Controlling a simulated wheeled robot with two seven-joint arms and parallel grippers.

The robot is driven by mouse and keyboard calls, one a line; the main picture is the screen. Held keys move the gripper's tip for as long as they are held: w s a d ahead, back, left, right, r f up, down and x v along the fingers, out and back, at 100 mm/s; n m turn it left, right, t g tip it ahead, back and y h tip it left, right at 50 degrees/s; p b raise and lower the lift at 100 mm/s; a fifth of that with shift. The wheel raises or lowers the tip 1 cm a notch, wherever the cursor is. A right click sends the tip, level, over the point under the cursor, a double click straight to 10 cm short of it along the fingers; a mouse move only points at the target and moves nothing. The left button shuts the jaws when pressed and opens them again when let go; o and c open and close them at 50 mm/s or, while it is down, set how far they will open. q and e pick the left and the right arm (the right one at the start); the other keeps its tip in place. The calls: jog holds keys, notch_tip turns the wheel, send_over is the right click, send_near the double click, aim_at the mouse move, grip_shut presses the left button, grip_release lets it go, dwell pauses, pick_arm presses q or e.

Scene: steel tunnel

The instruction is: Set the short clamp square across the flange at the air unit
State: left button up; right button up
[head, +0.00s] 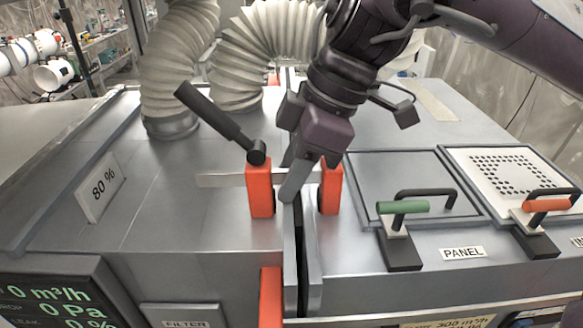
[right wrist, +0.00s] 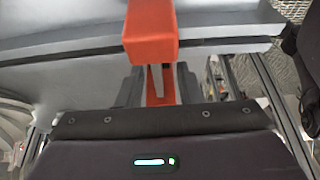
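The short clamp has two orange jaws (head: 260,189), a flat steel bar and a black handle (head: 218,120) tilted up to the left. In the head view one jaw stands on each side of the upright flange (head: 293,255), with the bar crossing above it. My right gripper (head: 292,180) reaches down from above, its grey fingers on the bar between the jaws. It looks shut on the clamp, though the far finger is mostly hidden. The right wrist view shows an orange jaw (right wrist: 150,35) close ahead of the gripper. My left gripper is out of view.
Another orange clamp jaw (head: 270,298) with a long steel bar is lower on the front. Right of the flange are a panel with a green handle (head: 403,207) and a perforated panel with an orange handle (head: 549,205). Ribbed ducts (head: 265,50) rise behind.

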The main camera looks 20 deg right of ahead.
jog(key=shift+f, duration=0.1)
jog(key=shift+p+v, duration=0.7)
jog(key=shift+v, duration=3.3)
